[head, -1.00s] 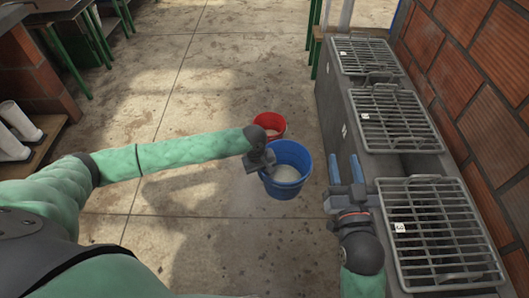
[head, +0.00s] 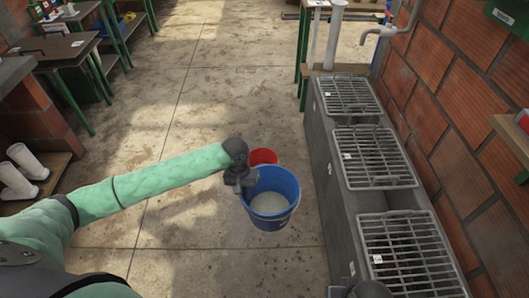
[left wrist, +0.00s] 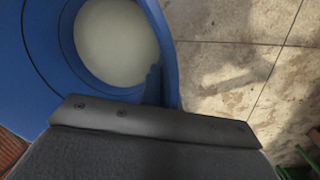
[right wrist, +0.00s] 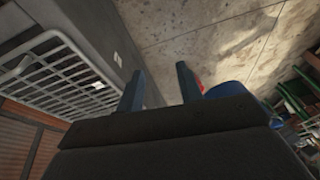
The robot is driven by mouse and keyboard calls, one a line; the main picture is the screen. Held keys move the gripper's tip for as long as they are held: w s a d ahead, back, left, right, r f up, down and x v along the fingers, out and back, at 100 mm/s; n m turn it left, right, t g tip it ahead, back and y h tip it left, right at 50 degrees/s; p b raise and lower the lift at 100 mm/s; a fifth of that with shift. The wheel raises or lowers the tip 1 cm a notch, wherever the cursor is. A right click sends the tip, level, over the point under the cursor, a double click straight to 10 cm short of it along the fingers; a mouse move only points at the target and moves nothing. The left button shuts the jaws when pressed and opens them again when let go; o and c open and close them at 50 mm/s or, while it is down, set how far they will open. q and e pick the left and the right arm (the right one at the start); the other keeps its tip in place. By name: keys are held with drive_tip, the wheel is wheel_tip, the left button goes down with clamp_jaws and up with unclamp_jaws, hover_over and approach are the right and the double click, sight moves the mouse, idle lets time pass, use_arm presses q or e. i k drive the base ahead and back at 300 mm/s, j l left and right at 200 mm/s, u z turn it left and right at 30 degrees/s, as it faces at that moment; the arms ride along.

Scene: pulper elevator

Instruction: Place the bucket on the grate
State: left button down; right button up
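The blue bucket (head: 270,200) holds something whitish and is near the middle of the head view, seemingly raised off the floor. It also fills the left part of the left wrist view (left wrist: 40,60). My left gripper (head: 246,180) is at its left rim and appears shut on it, with one finger inside the wall; the other finger is hidden. Barred metal grates lie on the grey trough at the right: a near one (head: 408,255), a middle one (head: 374,158) and a far one (head: 349,96). My right gripper (right wrist: 161,72) is open and empty in the right wrist view.
A red bucket (head: 264,156) stands on the floor behind the blue one, partly hidden. The grey trough wall (head: 328,190) rises right of the buckets, with a brick wall beyond the grates.

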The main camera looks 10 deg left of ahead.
sight(348, 94)
drive_tip(key=i+z, duration=0.1)
drive_tip(key=z, duration=0.4)
drive_tip(key=i+j+z, duration=0.1)
drive_tip(key=z, duration=0.4)
drive_tip(key=i+j+z, duration=0.15)
drive_tip(key=j, duration=0.2)
drive_tip(key=i+j+z, duration=0.15)
drive_tip(key=j, duration=0.2)
drive_tip(key=i+j+z, duration=0.15)
drive_tip(key=j, duration=0.25)
drive_tip(key=i+j+z, duration=0.2)
drive_tip(key=j, duration=0.2)
drive_tip(key=j+z, duration=0.15)
drive_tip(key=j, duration=0.25)
drive_tip(key=i+j, duration=0.1)
drive_tip(key=j, duration=0.9)
drive_tip(key=i+j, duration=0.15)
drive_tip(key=j, duration=0.35)
